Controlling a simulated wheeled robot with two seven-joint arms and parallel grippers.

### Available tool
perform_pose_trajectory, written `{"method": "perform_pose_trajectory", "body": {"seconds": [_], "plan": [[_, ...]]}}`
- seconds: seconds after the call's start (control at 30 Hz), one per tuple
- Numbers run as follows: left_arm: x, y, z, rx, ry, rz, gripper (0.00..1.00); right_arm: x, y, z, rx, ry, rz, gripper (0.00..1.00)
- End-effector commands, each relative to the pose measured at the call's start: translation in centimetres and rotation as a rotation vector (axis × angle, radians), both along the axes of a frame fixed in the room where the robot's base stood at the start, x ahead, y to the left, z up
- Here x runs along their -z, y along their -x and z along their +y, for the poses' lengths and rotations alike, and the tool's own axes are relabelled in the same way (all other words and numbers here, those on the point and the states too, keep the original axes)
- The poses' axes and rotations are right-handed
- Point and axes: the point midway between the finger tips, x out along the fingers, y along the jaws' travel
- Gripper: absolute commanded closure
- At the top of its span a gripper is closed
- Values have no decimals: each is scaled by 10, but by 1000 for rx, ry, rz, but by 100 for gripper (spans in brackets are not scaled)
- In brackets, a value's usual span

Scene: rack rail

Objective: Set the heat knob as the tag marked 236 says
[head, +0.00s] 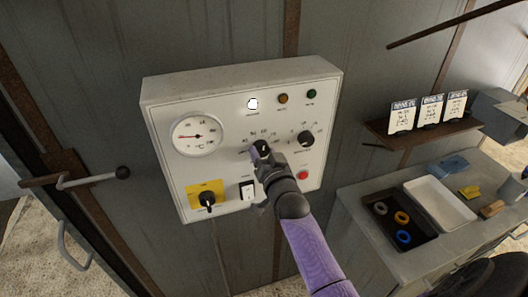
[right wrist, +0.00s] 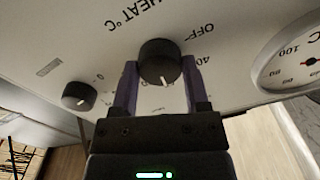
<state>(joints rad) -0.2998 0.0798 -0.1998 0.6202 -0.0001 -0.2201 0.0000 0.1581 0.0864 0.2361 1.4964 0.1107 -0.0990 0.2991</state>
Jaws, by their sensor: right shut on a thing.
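The heat knob (right wrist: 160,62) is black and round with a white pointer line. In the right wrist view, upside down, "HEAT °C", "OFF" and "40" are printed near it. The pointer points down in that view, toward my gripper. My right gripper (right wrist: 162,92) is shut on the knob, one purple finger at each side. In the head view my right gripper (head: 262,150) covers most of the knob. Three white tags (head: 403,117), (head: 430,110) and (head: 454,105) stand on a shelf; their writing is too small to read. My left gripper is out of view.
The control panel (head: 160,101) carries a dial gauge (head: 197,135), a second black knob (head: 306,138), a yellow-backed rotary switch (head: 207,198), a rocker switch (head: 247,190) and a red button (head: 303,175). A cabinet at right holds a black tray (head: 425,232) with rings and a white tray (head: 443,204).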

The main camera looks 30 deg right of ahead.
Motion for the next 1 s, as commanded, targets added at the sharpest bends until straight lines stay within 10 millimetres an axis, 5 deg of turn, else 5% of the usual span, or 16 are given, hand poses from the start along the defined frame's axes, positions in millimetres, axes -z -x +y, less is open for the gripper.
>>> {"method": "perform_pose_trajectory", "body": {"seconds": [0.73, 0.77, 0.9, 1.0], "plan": [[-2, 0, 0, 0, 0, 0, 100, 1, 0, 0, 0, -73, -14, 100], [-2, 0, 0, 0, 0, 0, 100, 1, 0, 0, 0, -73, -14, 35], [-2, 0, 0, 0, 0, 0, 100, 1, 0, 0, 0, -72, -15, 6], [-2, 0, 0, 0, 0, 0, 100, 1, 0, 0, 0, -72, -16, 6]]}}
